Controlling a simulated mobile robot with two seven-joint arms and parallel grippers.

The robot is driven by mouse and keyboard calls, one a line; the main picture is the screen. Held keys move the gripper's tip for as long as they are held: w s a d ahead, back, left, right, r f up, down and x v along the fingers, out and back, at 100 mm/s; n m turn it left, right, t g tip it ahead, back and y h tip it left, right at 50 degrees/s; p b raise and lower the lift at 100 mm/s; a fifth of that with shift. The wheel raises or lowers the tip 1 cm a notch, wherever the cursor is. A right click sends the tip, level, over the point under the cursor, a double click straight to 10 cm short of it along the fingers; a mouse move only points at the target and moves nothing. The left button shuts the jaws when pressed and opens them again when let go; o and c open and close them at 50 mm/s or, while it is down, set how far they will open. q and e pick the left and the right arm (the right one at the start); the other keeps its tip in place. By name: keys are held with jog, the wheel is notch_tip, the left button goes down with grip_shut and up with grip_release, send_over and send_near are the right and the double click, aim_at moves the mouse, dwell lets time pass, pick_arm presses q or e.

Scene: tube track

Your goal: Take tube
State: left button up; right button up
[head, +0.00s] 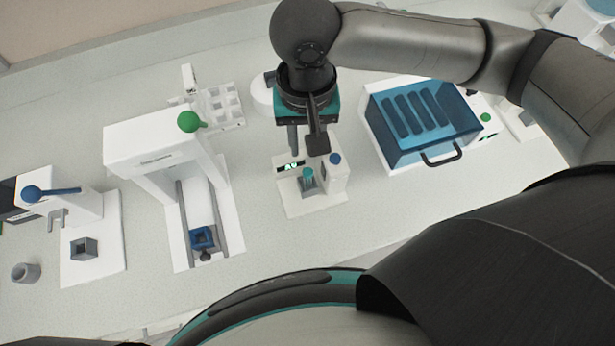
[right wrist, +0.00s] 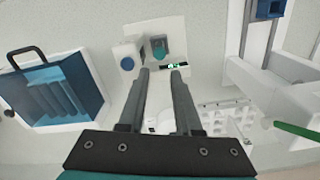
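A tube with a teal cap (head: 308,174) stands in a small white device (head: 296,200) with a green-lit display and a blue knob (head: 335,158). The teal cap also shows in the right wrist view (right wrist: 158,53), beyond my fingertips. My right gripper (head: 305,150) is above the back part of this device. In the right wrist view my right gripper (right wrist: 162,72) has its two fingers apart, with nothing between them. The cap looks apart from the fingers. The lower part of the tube is hidden in the device. My left gripper is not in view.
A blue clear-lidded box (head: 420,125) with a black handle stands to the right. A white gantry (head: 150,135) with a blue block (head: 202,238) on its rails stands to the left. A white rack (head: 222,107) is behind. The table front is clear.

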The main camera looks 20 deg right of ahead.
aim_at(308, 172)
notch_tip(308, 172, down, 4)
jog(key=shift+r, duration=0.15)
jog(key=shift+s+f+b, duration=0.15)
jog(key=shift+f+b, duration=0.2)
jog(key=shift+f, duration=1)
jog(key=shift+s+f+b, duration=0.15)
jog(key=shift+f+b, duration=0.2)
jog(key=shift+f, duration=1)
grip_shut()
